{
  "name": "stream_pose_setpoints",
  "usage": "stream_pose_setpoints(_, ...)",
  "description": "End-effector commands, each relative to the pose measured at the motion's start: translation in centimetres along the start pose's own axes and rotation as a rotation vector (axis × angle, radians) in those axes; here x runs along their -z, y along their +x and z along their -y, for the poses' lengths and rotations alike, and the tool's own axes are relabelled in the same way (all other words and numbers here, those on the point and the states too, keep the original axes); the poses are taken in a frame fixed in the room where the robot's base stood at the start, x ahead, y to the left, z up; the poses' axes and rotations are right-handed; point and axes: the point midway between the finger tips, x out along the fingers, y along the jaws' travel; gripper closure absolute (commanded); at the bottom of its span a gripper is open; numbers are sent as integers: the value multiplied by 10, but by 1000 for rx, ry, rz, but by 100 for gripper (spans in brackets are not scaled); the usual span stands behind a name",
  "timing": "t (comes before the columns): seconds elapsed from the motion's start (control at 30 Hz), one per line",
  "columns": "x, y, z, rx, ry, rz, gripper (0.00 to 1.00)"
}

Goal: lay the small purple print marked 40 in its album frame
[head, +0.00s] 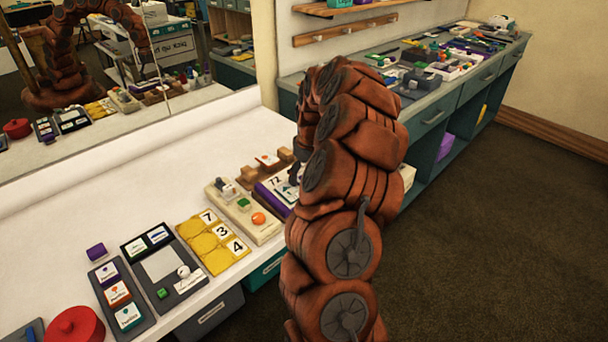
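No print with a readable 40 shows. A purple-edged piece (267,199) with a white label reading 72 lies on the table just left of my arm, partly hidden by it. It may be the album, but I cannot tell. A white card with a blue-green mark (284,190) lies on or beside it. A small purple block (96,252) lies apart at the left, with no number readable. My arm reaches over the table edge and hides most of my gripper. A dark part, perhaps a fingertip, shows beside the purple-edged piece. Whether it holds anything is hidden.
Left along the table are a cream tray (233,222), a yellow holder (185,228) with cards 7, 3 and 4, a dark frame board (148,290), a grey card rack (109,324) and a red round container (75,326). A mirror stands behind. A cluttered teal counter (434,116) is at the back right.

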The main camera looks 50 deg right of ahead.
Motion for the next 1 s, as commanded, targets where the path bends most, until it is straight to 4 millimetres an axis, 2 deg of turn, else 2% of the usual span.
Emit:
stream_pose_setpoints(0.17, 1, -23, 0, -2, 0, -2, 16)
stream_pose_setpoints(0.4, 1, -70, 0, -3, -1, -4, 16)
stream_pose_setpoints(0.6, 0, -100, 0, -2, 0, -1, 16)
stream_pose_setpoints(0.8, 0, -114, 0, 0, 0, 0, 16)
stream_pose_setpoints(1.0, 0, -117, 0, 1, 0, 1, 16)
